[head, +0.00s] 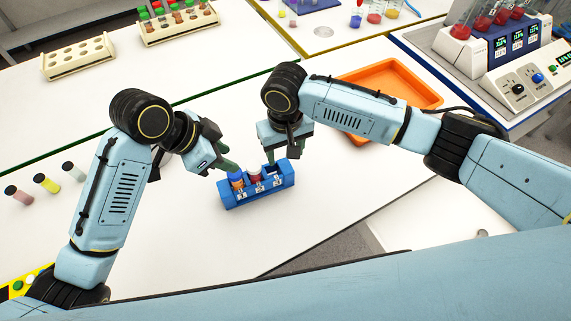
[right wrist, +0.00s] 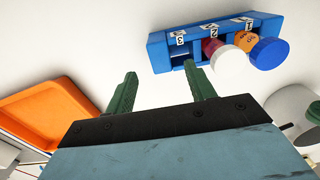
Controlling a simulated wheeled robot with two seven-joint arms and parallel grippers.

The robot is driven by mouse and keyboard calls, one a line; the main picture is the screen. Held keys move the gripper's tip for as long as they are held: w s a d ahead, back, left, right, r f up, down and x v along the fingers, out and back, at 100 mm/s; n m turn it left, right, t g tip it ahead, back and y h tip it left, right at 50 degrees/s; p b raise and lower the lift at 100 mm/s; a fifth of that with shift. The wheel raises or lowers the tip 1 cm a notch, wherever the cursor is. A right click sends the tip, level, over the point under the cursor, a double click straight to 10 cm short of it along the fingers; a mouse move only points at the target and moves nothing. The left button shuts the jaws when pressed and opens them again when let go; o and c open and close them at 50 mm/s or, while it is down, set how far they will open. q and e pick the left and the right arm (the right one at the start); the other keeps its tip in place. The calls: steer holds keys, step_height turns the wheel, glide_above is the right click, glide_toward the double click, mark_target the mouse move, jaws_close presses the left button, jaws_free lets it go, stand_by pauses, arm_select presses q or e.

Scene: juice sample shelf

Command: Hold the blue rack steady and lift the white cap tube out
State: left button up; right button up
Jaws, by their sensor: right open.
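The blue rack (head: 260,196) stands on the white table, and its numbered front shows in the right wrist view (right wrist: 160,52). A white-capped tube (right wrist: 230,60) with dark red content stands in the middle slot. A blue-capped tube (head: 236,180) with orange content stands in the slot beside it, and the third slot looks empty. My right gripper (right wrist: 158,85) is open and empty, with one fingertip close to the empty-slot end; the white-capped tube is outside its fingers. My left gripper (head: 228,158) is close behind the blue-capped end; whether it touches or grips the rack is unclear.
An orange tray (head: 425,98) lies behind my right arm. Two cream racks (head: 80,60) stand at the back left, and lab devices (head: 520,85) at the back right. The table in front of the blue rack is clear.

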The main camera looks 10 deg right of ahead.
mark_target(285, 166)
step_height(285, 166, down, 8)
steer(key=shift+f, duration=0.2)
